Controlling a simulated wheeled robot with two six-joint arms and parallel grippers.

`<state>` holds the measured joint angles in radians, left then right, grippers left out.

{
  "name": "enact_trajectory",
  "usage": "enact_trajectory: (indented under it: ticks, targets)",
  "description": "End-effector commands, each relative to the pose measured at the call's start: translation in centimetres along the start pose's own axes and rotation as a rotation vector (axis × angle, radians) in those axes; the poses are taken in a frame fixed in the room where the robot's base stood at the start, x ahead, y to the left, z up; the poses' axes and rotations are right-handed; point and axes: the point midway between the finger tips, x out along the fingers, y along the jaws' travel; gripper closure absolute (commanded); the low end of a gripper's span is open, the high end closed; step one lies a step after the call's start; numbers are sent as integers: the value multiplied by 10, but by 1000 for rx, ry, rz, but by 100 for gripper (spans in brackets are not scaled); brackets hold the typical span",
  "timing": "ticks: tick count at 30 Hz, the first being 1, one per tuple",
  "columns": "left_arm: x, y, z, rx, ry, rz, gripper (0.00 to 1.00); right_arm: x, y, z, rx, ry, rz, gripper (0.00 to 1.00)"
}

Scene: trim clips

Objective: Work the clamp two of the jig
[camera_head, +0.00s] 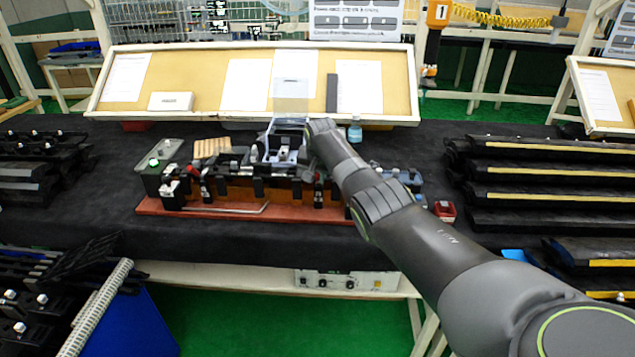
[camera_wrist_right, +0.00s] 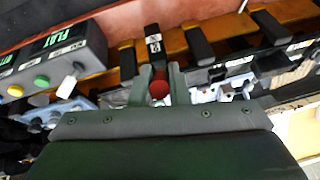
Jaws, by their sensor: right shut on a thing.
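The jig, a row of black clamps on a brown bar over a reddish base board (camera_head: 200,207), stands mid-table in the head view. My right arm reaches over it from the lower right. In the right wrist view my right gripper (camera_wrist_right: 158,86) is shut on a red knob (camera_wrist_right: 158,90), the ball end of a clamp handle. A black clamp arm (camera_wrist_right: 153,42) with a white label is directly beyond the knob. The label is too small to read, so I cannot tell the clamp's number. In the head view the gripping point is hard to make out. My left gripper is not in view.
A grey box with a green button (camera_head: 154,162) stands at the jig's left end and shows in the wrist view (camera_wrist_right: 60,58). Neighbouring clamps (camera_wrist_right: 198,46) are close beside the gripper. Black trim racks (camera_head: 540,170) stand at right. Dark cloth (camera_head: 90,220) is clear left of the board.

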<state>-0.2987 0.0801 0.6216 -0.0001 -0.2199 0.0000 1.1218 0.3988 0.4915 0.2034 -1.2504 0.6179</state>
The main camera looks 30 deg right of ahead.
Motion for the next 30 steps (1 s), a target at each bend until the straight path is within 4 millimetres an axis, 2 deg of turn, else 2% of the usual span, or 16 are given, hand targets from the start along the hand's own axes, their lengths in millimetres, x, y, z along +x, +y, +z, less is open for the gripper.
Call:
enact_trajectory:
  ticks: [9,26,27,30]
  targets:
    - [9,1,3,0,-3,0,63,-1,0,-1,4,-48,10,100]
    - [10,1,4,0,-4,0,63,-2,0,-1,4,-59,12,100]
    - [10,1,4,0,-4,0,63,-2,0,-1,4,-59,12,82]
    - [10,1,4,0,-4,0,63,-2,0,-1,4,-58,12,69]
